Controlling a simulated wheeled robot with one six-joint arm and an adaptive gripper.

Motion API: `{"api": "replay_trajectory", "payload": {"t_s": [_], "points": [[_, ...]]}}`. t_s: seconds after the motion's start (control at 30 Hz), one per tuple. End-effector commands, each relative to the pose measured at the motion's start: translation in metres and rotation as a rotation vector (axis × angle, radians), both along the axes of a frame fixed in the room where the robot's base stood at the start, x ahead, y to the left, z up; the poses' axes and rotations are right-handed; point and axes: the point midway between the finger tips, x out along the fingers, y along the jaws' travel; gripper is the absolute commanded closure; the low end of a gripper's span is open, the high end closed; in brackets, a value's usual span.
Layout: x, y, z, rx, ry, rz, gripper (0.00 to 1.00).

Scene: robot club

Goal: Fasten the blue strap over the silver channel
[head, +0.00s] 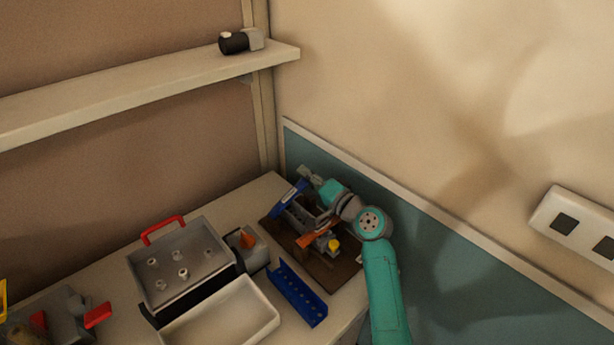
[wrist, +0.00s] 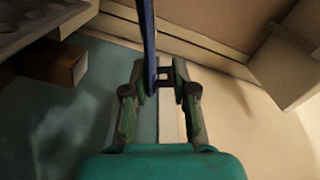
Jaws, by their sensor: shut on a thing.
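My gripper (head: 307,177) is at the far end of the brown board (head: 345,275), at the back corner of the bench. In the wrist view my gripper (wrist: 163,82) is shut on the blue strap (wrist: 148,35), seen edge-on as a thin band between the fingers. In the head view the blue strap (head: 287,199) slants up beside the fingers, at the left side of a grey part (head: 304,211) that looks like the silver channel. My arm partly hides this area. I cannot tell whether the strap touches the channel.
An orange part (head: 312,238) and a yellow part (head: 334,244) sit on the board. A blue perforated channel (head: 297,292), a cream tray (head: 262,296) and a grey box with a red handle (head: 163,229) stand to the left. Walls close in behind and right.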

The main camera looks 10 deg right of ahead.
Motion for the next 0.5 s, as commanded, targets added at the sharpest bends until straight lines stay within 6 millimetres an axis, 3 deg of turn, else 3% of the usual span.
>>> {"api": "replay_trajectory", "payload": {"t_s": [0.2, 0.23, 0.27, 0.3, 0.5], "points": [[-0.0002, 0.0014, 0.0005, 0.001, 0.000, 0.003, 1.00], [-0.0002, 0.0014, 0.0005, 0.001, 0.000, 0.003, 0.66], [-0.0002, 0.0014, 0.0005, 0.001, 0.000, 0.003, 0.59], [-0.0002, 0.0013, 0.0005, 0.001, 0.000, 0.003, 0.55], [-0.0001, 0.0007, 0.0004, 0.000, 0.000, 0.001, 0.55]]}}
